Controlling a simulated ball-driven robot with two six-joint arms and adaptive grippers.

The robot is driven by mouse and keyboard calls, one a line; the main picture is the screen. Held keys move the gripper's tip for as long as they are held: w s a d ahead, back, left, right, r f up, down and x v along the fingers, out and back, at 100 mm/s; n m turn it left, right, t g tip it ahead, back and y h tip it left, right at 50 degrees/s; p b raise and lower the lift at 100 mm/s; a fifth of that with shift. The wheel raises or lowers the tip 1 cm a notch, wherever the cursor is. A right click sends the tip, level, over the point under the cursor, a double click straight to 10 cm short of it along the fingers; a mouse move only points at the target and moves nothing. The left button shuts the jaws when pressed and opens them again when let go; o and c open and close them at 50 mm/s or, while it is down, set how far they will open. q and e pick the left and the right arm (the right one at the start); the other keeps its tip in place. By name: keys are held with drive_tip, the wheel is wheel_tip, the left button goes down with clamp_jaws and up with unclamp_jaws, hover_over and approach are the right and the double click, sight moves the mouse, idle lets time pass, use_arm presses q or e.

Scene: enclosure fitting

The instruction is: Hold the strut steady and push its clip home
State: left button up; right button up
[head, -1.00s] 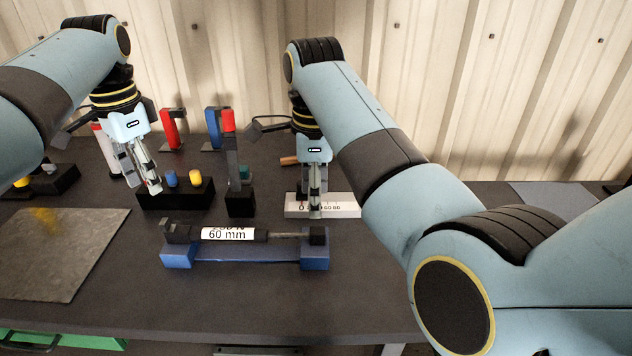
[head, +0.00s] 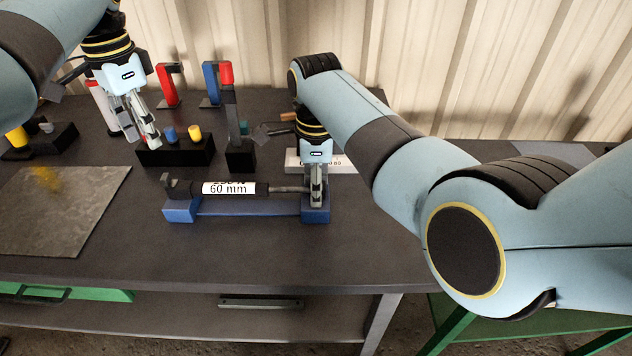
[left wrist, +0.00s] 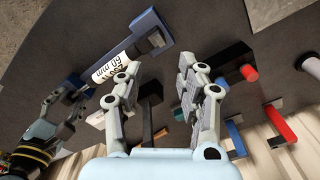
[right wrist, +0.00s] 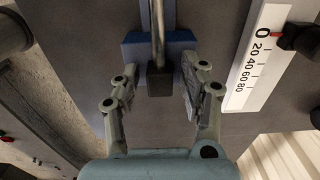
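The strut lies across a blue cradle (head: 250,208). Its dark body carries a white "60 mm" label (head: 229,188), and a thin metal rod (head: 288,189) runs right to a dark end block (right wrist: 159,80). A dark upright piece (head: 168,184) stands at its left end; I cannot tell whether this is the clip. My right gripper (head: 316,198) is down at the rod end. In the right wrist view its open fingers (right wrist: 158,88) straddle the end block, with gaps visible. My left gripper (head: 145,138) is open and empty, left of and behind the strut, also in its wrist view (left wrist: 158,72).
A black block (head: 176,154) with blue and yellow pegs stands beside the left gripper. A grey mat (head: 60,210) lies left. The table front is clear.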

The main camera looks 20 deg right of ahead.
clamp_jaws()
use_arm(q)
clamp_jaws()
drive_tip(key=a+f+n+t+h, duration=0.2)
drive_tip(key=a+n+h, duration=0.4)
drive_tip(key=a, duration=0.7)
drive_tip(key=shift+s+t+h, duration=0.3)
drive_tip(key=shift+h, duration=0.2)
